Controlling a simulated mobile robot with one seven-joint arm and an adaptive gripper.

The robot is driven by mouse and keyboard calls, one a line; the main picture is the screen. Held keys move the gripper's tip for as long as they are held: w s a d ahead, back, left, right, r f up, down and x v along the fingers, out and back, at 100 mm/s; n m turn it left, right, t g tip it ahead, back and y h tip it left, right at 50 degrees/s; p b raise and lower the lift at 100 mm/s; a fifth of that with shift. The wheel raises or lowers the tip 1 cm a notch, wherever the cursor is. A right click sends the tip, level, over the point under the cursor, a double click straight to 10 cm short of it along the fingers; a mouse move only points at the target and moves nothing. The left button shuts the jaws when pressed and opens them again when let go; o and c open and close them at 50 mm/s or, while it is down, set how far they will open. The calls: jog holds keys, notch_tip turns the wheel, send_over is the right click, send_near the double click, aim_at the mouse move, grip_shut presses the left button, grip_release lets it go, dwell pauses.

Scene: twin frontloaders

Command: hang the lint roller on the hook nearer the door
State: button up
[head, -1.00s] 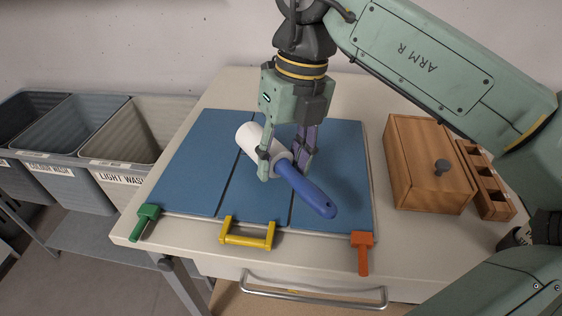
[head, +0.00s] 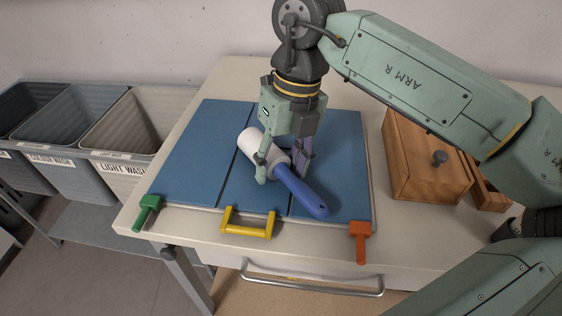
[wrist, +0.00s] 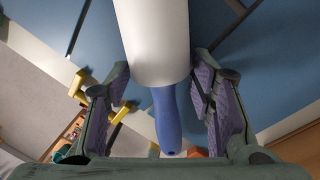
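The lint roller has a white cylinder (head: 253,144) and a blue handle (head: 301,193). It lies slantwise above or on a blue panelled board (head: 190,150), its handle toward the front right. I cannot tell whether it touches the board. I see no hook or door that I can identify.
A green piece (head: 147,209), a yellow handle (head: 247,229) and an orange piece (head: 361,240) line the board's front edge. A wooden box (head: 425,160) stands right. Laundry bins (head: 120,160) stand left. A metal drawer handle (head: 310,288) is below the tabletop.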

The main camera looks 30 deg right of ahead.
jog(key=shift+o, duration=1)
notch_tip(320, 180, up, 12)
jog(key=d+p, duration=0.2)
jog(key=p, duration=0.4)
jog(key=shift+r, duration=0.15)
jog(key=shift+s, duration=0.1)
